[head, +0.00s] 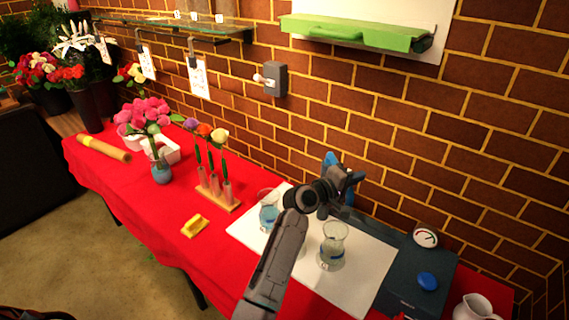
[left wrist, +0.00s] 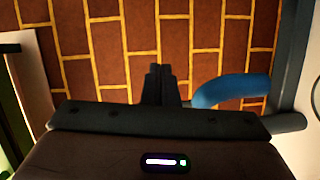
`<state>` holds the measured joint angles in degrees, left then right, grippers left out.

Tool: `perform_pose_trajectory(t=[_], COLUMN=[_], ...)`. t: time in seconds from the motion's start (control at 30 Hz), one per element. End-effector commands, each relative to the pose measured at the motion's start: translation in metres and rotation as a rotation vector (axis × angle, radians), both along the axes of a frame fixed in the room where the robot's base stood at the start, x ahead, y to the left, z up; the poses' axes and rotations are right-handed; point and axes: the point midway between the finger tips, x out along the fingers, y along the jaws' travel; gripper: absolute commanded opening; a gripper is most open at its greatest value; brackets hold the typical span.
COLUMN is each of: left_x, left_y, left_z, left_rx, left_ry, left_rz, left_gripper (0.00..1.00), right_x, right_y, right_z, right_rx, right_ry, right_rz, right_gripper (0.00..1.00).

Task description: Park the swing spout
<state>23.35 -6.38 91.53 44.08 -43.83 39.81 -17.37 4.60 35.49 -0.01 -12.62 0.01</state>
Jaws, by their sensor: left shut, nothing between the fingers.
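A blue curved piece, which looks like the swing spout (left wrist: 232,91), shows in the left wrist view just right of my fingers, apart from them. In the head view a blue part of the spout (head: 330,160) shows behind and beside my left gripper (head: 357,177), which hides much of it. My left gripper is shut and empty, raised over the back of the table near the brick wall. Its two dark fingertips (left wrist: 160,70) are together in the left wrist view. My right gripper is not in view.
Two glass vessels, one left (head: 268,210) and one right (head: 333,244) of my left arm, stand on a white mat (head: 365,290). A dark blue box (head: 405,285) with a gauge (head: 425,238) and blue knob (head: 428,281) is at right. A white pitcher (head: 476,308) stands beyond.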

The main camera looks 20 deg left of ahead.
Motion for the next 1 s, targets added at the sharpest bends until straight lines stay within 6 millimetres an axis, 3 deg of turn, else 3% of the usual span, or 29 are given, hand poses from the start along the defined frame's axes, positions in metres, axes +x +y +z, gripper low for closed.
perform_pose_trajectory(t=[0.13,1.0], left_x=[0.0078,0.0078], left_y=[-0.0089,-0.0087], left_z=[-0.0003,0.0000], left_rx=[0.002,0.001], left_ry=[-0.001,-0.001], left_rz=[0.000,0.000], left_gripper=[0.00,0.00], right_x=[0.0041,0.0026], right_y=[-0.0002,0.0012], right_z=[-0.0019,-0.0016], right_rx=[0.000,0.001], right_ry=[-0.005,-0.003], right_rz=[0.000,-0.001], right_gripper=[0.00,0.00])
